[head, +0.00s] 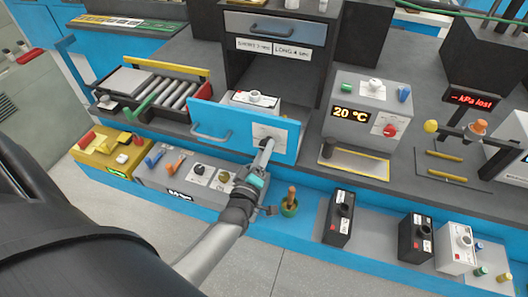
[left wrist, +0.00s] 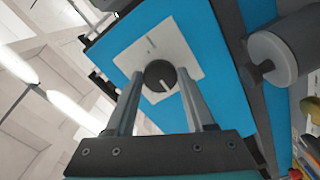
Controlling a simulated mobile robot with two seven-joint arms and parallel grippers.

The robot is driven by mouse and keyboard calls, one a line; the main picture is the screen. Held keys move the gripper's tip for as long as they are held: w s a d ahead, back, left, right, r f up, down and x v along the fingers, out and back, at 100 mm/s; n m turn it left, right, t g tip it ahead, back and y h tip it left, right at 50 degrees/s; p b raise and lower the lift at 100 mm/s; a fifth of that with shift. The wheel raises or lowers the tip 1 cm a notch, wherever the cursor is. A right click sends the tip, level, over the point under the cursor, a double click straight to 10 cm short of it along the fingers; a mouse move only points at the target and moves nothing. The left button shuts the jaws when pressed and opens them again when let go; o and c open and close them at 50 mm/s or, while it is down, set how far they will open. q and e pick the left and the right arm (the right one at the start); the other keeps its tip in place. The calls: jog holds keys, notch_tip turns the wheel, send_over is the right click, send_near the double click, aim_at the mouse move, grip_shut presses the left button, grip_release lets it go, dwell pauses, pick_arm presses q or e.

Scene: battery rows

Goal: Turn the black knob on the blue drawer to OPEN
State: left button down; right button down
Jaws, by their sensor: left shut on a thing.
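The blue drawer (head: 240,122) has a blue front with a grey handle on its left part and a pale plate (head: 270,131) on its right part. My left gripper (head: 267,147) reaches up to that plate and hides the knob in the head view. In the left wrist view the round black knob (left wrist: 159,75) sits on the white plate (left wrist: 187,57) between the two fingers, with the left gripper (left wrist: 160,85) shut on it. A pale line shows on the knob and another on the plate; no lettering is readable. My right gripper is not in view.
A grey box reading 20 °C (head: 360,97) stands right of the drawer. A roller rack (head: 182,90) is on the left.

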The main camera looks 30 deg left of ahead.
pick_arm(q)
jog(key=shift+c, duration=1.3)
grip_release()
jog(key=v, duration=1.5)
jog(key=shift+s+d, duration=0.1)
jog(key=shift+d, duration=0.05)
